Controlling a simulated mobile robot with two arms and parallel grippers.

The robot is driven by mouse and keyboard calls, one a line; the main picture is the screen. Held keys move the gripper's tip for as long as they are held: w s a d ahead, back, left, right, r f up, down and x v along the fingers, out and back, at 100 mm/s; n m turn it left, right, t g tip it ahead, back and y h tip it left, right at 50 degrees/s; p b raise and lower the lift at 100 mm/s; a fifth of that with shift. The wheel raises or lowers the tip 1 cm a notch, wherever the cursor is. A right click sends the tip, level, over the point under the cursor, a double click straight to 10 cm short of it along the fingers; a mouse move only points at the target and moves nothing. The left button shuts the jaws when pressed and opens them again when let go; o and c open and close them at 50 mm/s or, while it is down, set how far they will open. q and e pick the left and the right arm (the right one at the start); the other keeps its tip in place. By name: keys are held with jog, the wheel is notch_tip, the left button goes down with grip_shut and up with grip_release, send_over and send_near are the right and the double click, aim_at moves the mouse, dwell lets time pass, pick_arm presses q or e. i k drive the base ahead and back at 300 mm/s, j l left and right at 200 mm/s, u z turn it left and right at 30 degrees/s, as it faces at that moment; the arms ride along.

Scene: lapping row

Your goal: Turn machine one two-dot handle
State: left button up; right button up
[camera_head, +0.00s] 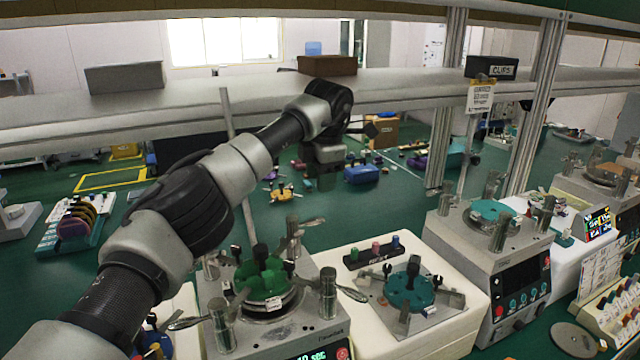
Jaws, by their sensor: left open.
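A lapping machine with a green round plate (262,280) stands at the lower middle, partly behind my left arm. Metal lever handles stick out from its posts: one at the left (188,323), one at the right (351,293) and one at the back (306,223). Dot marks on the handles are too small to make out, so I cannot tell which has two dots. My left gripper (321,183) is open and points down, beyond and above the machine in the picture, apart from all the handles. My right gripper is not in view.
A teal-plated fixture (409,289) sits on a white block right of the machine. Another machine (490,250) with a display stands further right. A grey beam (210,112) crosses behind, carrying boxes. A thin upright rod (239,165) stands behind the green-plated machine.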

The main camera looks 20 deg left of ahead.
aim_at(327, 285)
jog(key=k+l, duration=0.25)
jog(key=k, duration=0.25)
jog(key=k+l, duration=0.25)
jog(key=k, duration=0.2)
jog(key=k+l, duration=0.25)
jog(key=k, duration=0.25)
